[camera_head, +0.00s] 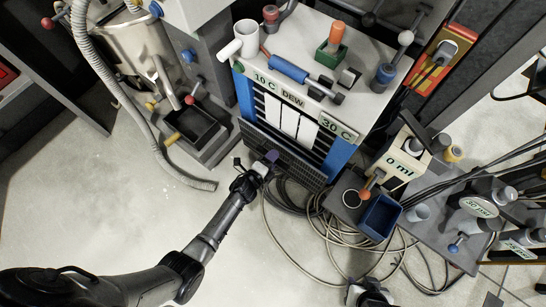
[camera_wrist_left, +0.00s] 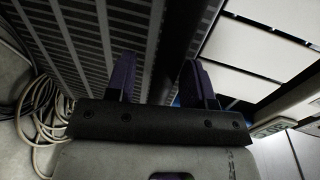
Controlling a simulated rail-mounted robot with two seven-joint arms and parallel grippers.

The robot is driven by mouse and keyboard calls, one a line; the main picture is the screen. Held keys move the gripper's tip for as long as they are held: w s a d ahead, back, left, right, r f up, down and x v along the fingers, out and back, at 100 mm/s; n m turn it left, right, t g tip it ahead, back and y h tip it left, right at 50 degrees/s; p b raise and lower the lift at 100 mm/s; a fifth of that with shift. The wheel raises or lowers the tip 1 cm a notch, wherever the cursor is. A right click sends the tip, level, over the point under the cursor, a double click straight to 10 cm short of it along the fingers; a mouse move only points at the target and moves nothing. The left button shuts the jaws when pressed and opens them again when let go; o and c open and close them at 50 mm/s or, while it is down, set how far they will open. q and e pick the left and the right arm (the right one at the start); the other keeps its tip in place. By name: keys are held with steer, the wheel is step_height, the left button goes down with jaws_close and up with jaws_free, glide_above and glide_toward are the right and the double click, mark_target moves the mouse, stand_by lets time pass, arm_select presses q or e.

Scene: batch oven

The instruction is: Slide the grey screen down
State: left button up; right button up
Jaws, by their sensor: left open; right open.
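The grey screen (camera_head: 288,155) is a dark grey slatted panel low on the front of the white-and-blue unit, below its white panels. It fills the upper left of the left wrist view (camera_wrist_left: 92,35). My left gripper (camera_head: 268,160) is at the screen's left part. In the left wrist view its two fingers (camera_wrist_left: 160,80) are apart, with the screen's dark edge bar showing between and beyond them. I cannot tell whether they touch it. My right gripper (camera_head: 370,292) is at the bottom edge of the head view, open and away from the screen; its fingertips are hard to make out.
White panels (camera_head: 289,120) sit above the screen. Coiled cables (camera_head: 325,225) lie on the floor below and right of it. A small blue bin (camera_head: 380,216) stands to the right. A grey hose (camera_head: 130,115) curves at left.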

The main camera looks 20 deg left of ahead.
arm_select(q)
steer(key=p+v, duration=0.5)
steer(key=v, duration=0.8)
steer(key=shift+s+p, duration=0.15)
steer(key=shift+p, duration=0.15)
